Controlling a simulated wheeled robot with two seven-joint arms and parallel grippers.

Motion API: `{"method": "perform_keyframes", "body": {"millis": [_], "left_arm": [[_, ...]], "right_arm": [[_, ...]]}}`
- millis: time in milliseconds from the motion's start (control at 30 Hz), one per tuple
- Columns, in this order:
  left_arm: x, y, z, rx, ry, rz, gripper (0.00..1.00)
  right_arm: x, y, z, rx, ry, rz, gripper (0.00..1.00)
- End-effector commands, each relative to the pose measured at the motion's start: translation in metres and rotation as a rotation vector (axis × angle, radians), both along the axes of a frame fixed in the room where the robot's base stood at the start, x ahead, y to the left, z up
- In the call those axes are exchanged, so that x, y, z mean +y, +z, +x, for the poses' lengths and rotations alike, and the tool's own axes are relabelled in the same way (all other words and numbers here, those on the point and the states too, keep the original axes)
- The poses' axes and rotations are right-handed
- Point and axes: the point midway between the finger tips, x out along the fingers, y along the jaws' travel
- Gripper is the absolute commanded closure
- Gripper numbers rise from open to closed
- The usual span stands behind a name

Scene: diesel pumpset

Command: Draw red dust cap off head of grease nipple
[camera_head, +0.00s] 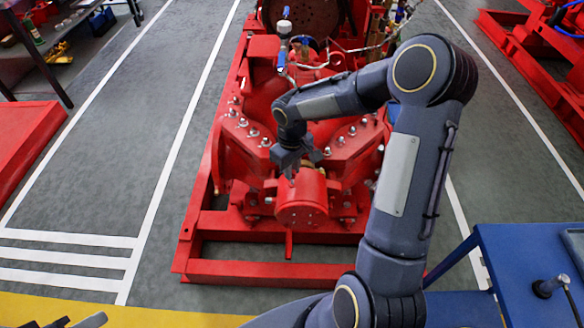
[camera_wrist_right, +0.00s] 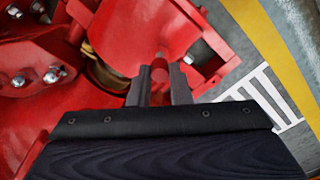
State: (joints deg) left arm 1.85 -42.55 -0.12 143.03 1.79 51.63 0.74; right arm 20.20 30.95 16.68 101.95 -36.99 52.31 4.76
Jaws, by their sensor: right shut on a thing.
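My right gripper (camera_head: 291,174) points down over the front of the red pump, just above its round red bearing housing (camera_head: 302,205). In the right wrist view, its two grey fingers (camera_wrist_right: 160,82) are shut on a small red piece, which looks like the dust cap (camera_wrist_right: 159,74). The cap is red against red paint, so its edges are hard to make out. I cannot see the grease nipple's head, nor tell whether the cap still sits on it. Grey tips that look like my left gripper (camera_head: 82,321) show at the bottom left edge, mostly cut off.
Bolted red flanges (camera_head: 245,130) rise on both sides of the housing. A red base frame (camera_head: 250,272) runs around the pump. A blue table (camera_head: 515,265) stands at the right front. A dark bench (camera_head: 35,55) is at the far left. Grey floor (camera_head: 110,170) is clear to the left.

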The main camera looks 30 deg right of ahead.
Motion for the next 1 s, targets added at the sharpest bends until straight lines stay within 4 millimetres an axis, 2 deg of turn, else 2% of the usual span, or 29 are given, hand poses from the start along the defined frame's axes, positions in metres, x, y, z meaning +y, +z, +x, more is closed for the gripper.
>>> {"method": "perform_keyframes", "body": {"millis": [833, 1000], "left_arm": [[0.0, 0.035, 0.0, 0.0, 0.0, 0.0, 0.64], [0.0, 0.038, 0.0, 0.0, 0.0, 0.0, 0.64]], "right_arm": [[0.0, 0.047, 0.0, -0.001, 0.0, -0.001, 0.97], [0.0, 0.051, 0.0, -0.001, 0.0, 0.0, 0.97]]}}
